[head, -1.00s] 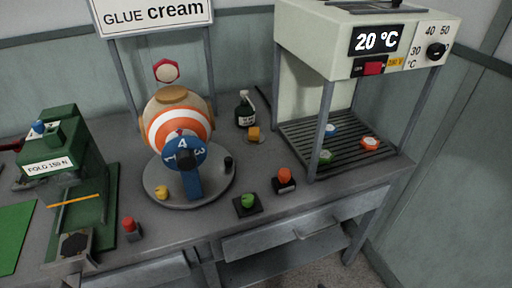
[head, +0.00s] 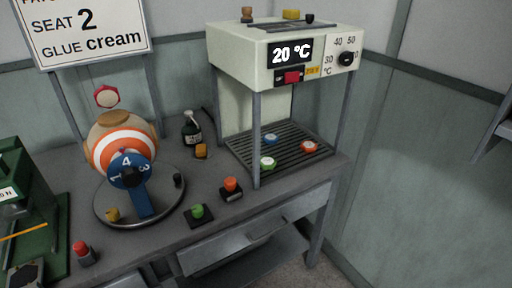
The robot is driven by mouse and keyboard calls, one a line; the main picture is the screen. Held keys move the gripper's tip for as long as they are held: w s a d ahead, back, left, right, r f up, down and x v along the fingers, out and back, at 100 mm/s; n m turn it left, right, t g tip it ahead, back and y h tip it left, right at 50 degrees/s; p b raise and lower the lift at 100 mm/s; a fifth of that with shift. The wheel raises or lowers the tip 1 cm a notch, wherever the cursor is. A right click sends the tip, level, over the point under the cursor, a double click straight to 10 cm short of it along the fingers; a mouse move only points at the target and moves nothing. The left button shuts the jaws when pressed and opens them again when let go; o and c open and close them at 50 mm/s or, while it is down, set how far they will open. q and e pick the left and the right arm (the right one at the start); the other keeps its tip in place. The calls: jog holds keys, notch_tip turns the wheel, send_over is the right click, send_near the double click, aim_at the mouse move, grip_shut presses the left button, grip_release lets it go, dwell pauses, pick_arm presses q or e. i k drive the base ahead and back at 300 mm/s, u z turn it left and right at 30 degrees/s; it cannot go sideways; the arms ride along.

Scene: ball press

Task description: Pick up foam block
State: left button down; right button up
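I cannot tell for certain which thing is the foam block. A small orange-yellow block (head: 201,151) sits on the grey bench beside a dark bottle (head: 191,130). Another yellow block (head: 291,15) lies on top of the white heating cabinet (head: 230,62), between a brown piece (head: 247,14) and a black piece (head: 310,18). Neither of my grippers is in view.
A round turntable (head: 165,208) holds a striped ball in a stand with a blue dial (head: 128,169). Coloured discs lie on the cabinet's slatted rack (head: 285,140). A green press (head: 30,190) stands left.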

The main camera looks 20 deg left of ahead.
aim_at(201, 149)
jog(key=z, duration=0.1)
jog(key=i, duration=0.5)
jog(key=u, duration=0.85)
